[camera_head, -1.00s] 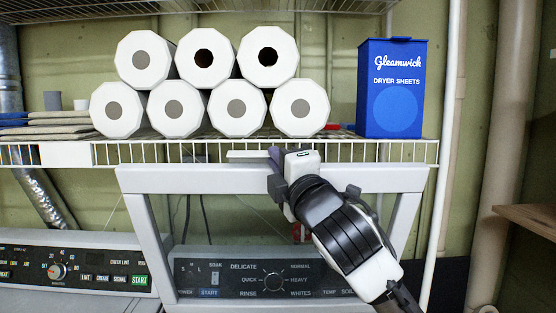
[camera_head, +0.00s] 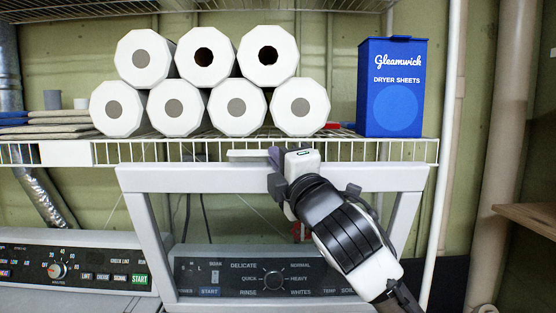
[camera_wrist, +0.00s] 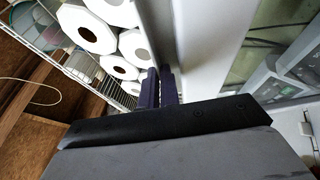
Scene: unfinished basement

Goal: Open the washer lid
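The washer lid (camera_head: 200,179) is a pale grey frame with a see-through window. It stands raised and nearly upright above the washer control panel (camera_head: 270,275), its top edge just below the wire shelf. My gripper (camera_head: 276,158) is at the lid's top edge, right of its middle. In the wrist view, my gripper's two dark purple fingers (camera_wrist: 159,88) are close together beside the pale lid (camera_wrist: 200,40), with only a thin gap between them. They appear shut with nothing between them. Exact contact with the lid is hard to tell.
A wire shelf (camera_head: 345,150) runs close above the lid, holding several white paper rolls (camera_head: 240,107) and a blue dryer sheets box (camera_head: 391,90). A second appliance's panel (camera_head: 75,267) is at the left. A white pole (camera_head: 443,190) and wooden shelf (camera_head: 530,216) are at the right.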

